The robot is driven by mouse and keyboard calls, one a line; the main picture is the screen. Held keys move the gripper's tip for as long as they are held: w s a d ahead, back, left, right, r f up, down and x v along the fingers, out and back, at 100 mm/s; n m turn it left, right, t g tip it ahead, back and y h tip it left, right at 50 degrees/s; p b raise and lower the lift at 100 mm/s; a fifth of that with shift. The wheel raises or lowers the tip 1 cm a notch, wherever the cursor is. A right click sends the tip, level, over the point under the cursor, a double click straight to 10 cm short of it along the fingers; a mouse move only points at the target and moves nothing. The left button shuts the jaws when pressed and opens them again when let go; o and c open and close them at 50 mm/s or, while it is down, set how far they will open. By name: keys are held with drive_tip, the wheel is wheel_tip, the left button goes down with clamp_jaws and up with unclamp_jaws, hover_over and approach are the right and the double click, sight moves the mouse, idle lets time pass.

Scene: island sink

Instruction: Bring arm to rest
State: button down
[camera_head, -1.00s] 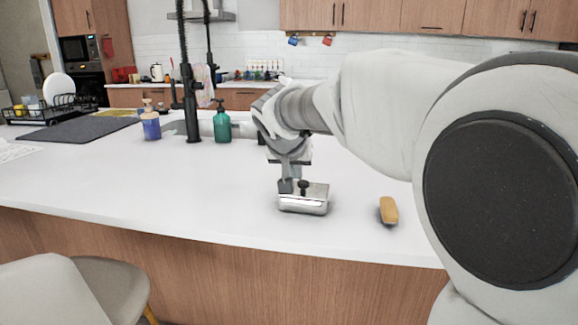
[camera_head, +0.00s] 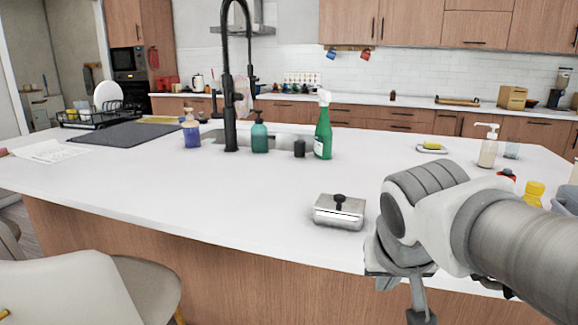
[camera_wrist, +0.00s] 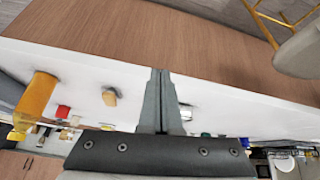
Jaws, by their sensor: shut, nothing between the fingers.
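My gripper (camera_head: 421,318) hangs at the bottom of the head view, in front of the counter's front edge, right of and nearer than a metal dish. In the wrist view its two fingers (camera_wrist: 161,72) are together with nothing between them. The metal dish (camera_head: 339,212) with a black knob stands closed on the white counter, apart from my gripper. It shows partly behind the fingers in the wrist view (camera_wrist: 186,112). My forearm covers the right front of the counter in the head view.
A tan oblong piece (camera_wrist: 110,97) lies on the counter. A green spray bottle (camera_head: 324,130), teal bottle (camera_head: 259,135) and black faucet (camera_head: 229,90) stand farther back. A yellow bottle (camera_head: 533,194) is at right. A chair (camera_head: 85,275) stands at the front left.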

drive_tip(key=s+f+n+y+p, duration=0.2)
drive_tip(key=s, duration=0.7)
wheel_tip(320, 180, up, 20)
drive_tip(key=p, duration=1.9)
drive_tip(key=shift+w+a+f+g, duration=0.15)
drive_tip(key=shift+a+g, duration=0.05)
drive_tip(key=shift+g, duration=0.1)
